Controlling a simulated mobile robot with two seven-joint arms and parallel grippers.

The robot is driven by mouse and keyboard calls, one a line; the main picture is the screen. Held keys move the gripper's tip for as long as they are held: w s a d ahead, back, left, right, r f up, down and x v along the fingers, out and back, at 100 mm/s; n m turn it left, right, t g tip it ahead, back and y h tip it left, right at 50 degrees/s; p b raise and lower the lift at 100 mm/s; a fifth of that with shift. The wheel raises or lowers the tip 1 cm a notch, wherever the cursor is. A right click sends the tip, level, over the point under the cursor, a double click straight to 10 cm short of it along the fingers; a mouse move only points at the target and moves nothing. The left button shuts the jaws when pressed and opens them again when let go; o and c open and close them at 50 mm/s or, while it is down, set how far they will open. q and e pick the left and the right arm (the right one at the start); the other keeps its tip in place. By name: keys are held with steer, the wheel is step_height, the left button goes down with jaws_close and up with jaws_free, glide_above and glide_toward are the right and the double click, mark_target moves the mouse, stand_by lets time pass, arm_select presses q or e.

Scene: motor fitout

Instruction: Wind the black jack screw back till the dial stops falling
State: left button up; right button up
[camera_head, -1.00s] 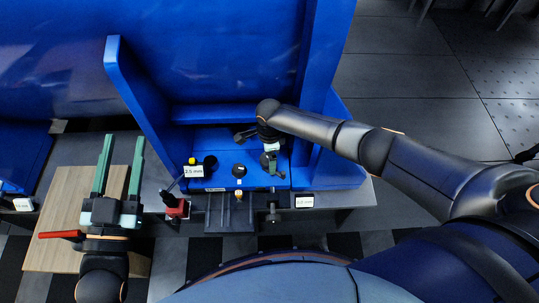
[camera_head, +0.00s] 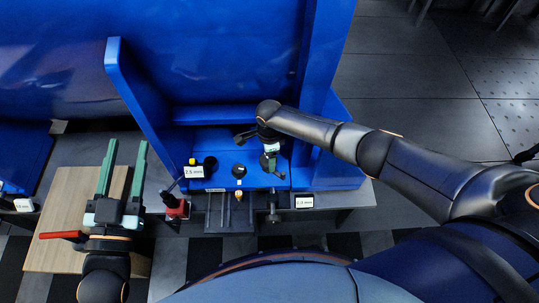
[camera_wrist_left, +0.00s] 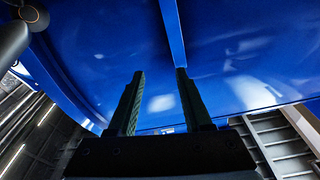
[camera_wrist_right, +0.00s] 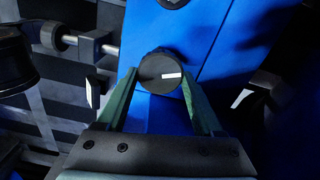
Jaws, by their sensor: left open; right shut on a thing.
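A round black knob with a white stripe (camera_wrist_right: 161,73), which I take to be the jack screw's head, sits between the fingers of my right gripper (camera_wrist_right: 160,84). The gripper is shut on it. In the head view my right gripper (camera_head: 270,158) is over the right part of the blue fixture, and its fingers hide most of the knob there. A small white readout (camera_head: 194,172) stands left on the fixture; its figures are too small to read surely. My left gripper (camera_head: 124,155) is open and empty, left of the fixture. It also shows open in the left wrist view (camera_wrist_left: 158,95).
Tall blue walls (camera_head: 133,100) flank the fixture. A red-based stand (camera_head: 176,208) is at its front left. A second white label (camera_head: 304,201) is at the front right. A wooden board (camera_head: 60,220) lies under my left gripper. A metal rod (camera_wrist_right: 70,42) runs left of the knob.

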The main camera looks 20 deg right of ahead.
steer(key=shift+a+r+n+p, duration=0.1)
steer(key=shift+n+p, duration=0.7)
steer(key=shift+p, duration=0.15)
steer(key=n+p, duration=0.1)
steer(key=n, duration=0.2)
steer(key=shift+n, duration=1.1)
steer(key=n, duration=0.2)
steer(key=shift+w+n, duration=0.1)
steer(key=shift+n, duration=0.2)
arm_select(q)
steer(key=s+f+n+g+y, duration=0.1)
steer(key=s+f+g, duration=0.2)
steer(key=f, duration=0.7)
steer(key=s+f+n+g+y, duration=0.1)
steer(key=s+f+g, duration=0.3)
steer(key=f, duration=0.6)
steer(key=shift+n+g+y, duration=0.4)
steer(key=shift+g, duration=0.5)
arm_select(e)
steer(key=n, duration=0.6)
steer(key=shift+w+a, duration=0.1)
steer(key=shift+a, duration=0.05)
arm_select(q)
steer(key=shift+a, duration=0.1)
steer(key=shift+s, duration=0.1)
arm_select(e)
steer(key=o, duration=1.4)
arm_select(q)
steer(key=shift+r+p, duration=0.1)
steer(key=shift+p, duration=0.25)
